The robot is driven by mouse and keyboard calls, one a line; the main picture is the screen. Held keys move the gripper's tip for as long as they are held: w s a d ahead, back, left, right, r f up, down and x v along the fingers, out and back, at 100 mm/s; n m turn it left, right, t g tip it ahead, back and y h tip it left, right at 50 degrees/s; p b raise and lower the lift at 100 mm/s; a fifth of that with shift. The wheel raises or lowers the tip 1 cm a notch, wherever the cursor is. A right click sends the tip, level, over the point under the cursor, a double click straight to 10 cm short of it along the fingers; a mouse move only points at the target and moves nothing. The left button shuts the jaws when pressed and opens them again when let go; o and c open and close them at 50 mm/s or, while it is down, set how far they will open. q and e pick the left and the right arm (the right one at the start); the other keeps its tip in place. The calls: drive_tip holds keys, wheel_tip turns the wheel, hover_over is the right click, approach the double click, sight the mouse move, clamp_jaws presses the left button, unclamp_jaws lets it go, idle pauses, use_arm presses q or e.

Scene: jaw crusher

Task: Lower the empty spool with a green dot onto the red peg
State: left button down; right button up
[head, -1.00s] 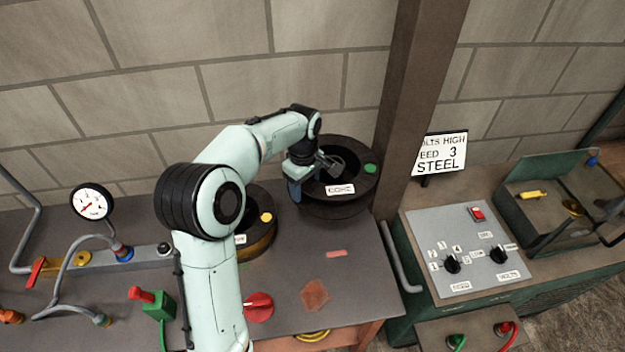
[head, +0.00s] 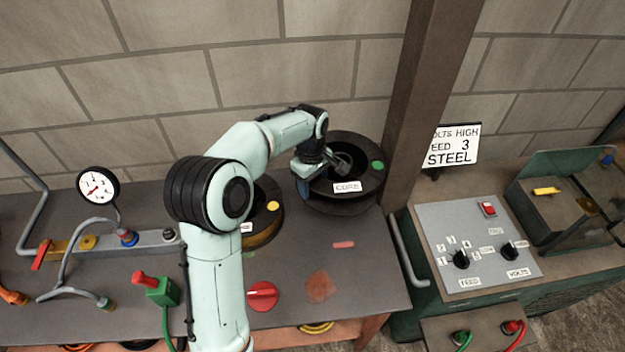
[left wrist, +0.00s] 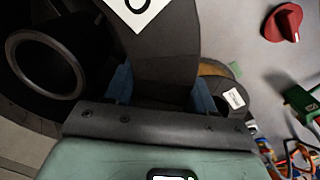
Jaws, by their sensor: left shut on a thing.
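The dark spool with a green dot (head: 377,165) and a white "CORE" label is at the back of the bench, beside the brown post. It looks roughly level, and its hollow middle shows no wire. My left gripper (head: 318,178) is shut on the left side of this spool. In the left wrist view the blue fingers (left wrist: 161,92) stand on either side of a dark part of the spool (left wrist: 160,45), with its ring-shaped hub at the left. A dark round edge shows just under the spool in the head view. I cannot make out the red peg; it may be hidden underneath.
A spool with a yellow dot (head: 273,206) stands on the bench, left of the green-dot spool and partly behind my arm. The brown post (head: 425,110) rises close on the right. A red knob (head: 262,296) and flat red marks lie nearer the front. The control panel (head: 470,245) is to the right.

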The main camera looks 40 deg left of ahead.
sight(312, 197)
use_arm(q)
drive_tip(key=shift+f+b, duration=1.55)
drive_tip(key=shift+f, duration=1.8)
drive_tip(key=shift+f+b, duration=1.7)
drive_tip(key=shift+f, duration=1.45)
use_arm(e)
drive_tip(key=s+f, duration=0.3)
drive_tip(key=f, duration=0.4)
drive_tip(key=shift+s+f+g, duration=0.3)
drive_tip(key=shift+s+f, duration=0.05)
drive_tip(key=shift+s, duration=0.05)
use_arm(q)
drive_tip(key=shift+c, duration=1.5)
unclamp_jaws()
drive_tip(key=shift+r, duration=0.1)
drive_tip(key=r+p, duration=0.1)
drive_tip(key=r, duration=1.2)
drive_tip(key=shift+s+r+p, duration=0.1)
drive_tip(key=shift+s+p, duration=0.1)
drive_tip(key=shift+p, duration=0.2)
use_arm(e)
drive_tip(key=shift+w+r, duration=0.3)
drive_tip(key=shift+r, duration=0.6)
